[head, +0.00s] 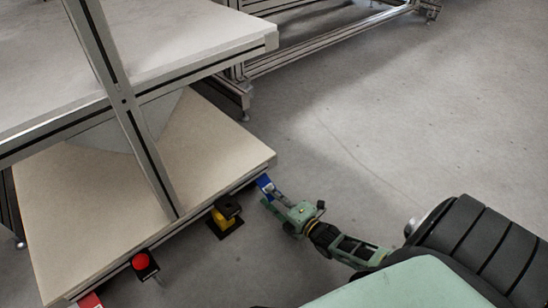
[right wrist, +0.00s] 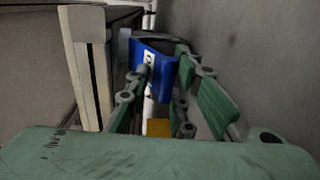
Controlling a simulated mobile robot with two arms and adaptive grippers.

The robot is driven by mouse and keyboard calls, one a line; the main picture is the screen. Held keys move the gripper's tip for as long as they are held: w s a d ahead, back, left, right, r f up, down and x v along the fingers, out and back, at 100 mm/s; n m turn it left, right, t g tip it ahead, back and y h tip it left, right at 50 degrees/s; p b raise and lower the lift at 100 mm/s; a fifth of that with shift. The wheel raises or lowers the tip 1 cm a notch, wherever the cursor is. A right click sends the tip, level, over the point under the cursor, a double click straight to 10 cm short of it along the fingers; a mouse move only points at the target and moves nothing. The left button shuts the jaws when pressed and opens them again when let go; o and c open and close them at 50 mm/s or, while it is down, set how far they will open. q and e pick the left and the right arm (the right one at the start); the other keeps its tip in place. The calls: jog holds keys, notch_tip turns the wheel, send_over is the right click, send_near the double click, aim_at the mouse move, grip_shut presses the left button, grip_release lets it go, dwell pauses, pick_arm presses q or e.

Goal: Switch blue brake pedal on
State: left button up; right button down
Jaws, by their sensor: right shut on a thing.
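The blue brake pedal (head: 265,184) sits at the front right corner of the low wooden shelf in the head view. In the right wrist view the blue pedal (right wrist: 154,68) is ahead, between the fingers, with a pale marking on its face. My right gripper (head: 272,198) reaches it from the lower right. In the wrist view the green fingers (right wrist: 160,88) are on either side of the blue part, shut on it. How the pedal is mounted behind the fingers is partly hidden. My left gripper does not show in either view.
A yellow and black device (head: 224,217) and a red button (head: 141,261) stand along the front edge of the low shelf (head: 215,152). A white tabletop (head: 150,35) on a metal frame is above. The grey floor to the right is clear.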

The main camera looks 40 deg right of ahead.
jog(key=shift+f, duration=0.4)
jog(key=c, duration=1.9)
grip_release()
jog(key=shift+o, duration=0.7)
jog(key=shift+w+a, duration=0.1)
jog(key=shift+w, duration=0.05)
jog(key=s, duration=0.4)
jog(key=s+r, duration=0.1)
jog(key=s, duration=0.3)
jog(key=s+d, duration=0.1)
jog(key=s, duration=0.3)
jog(key=shift+r, duration=0.15)
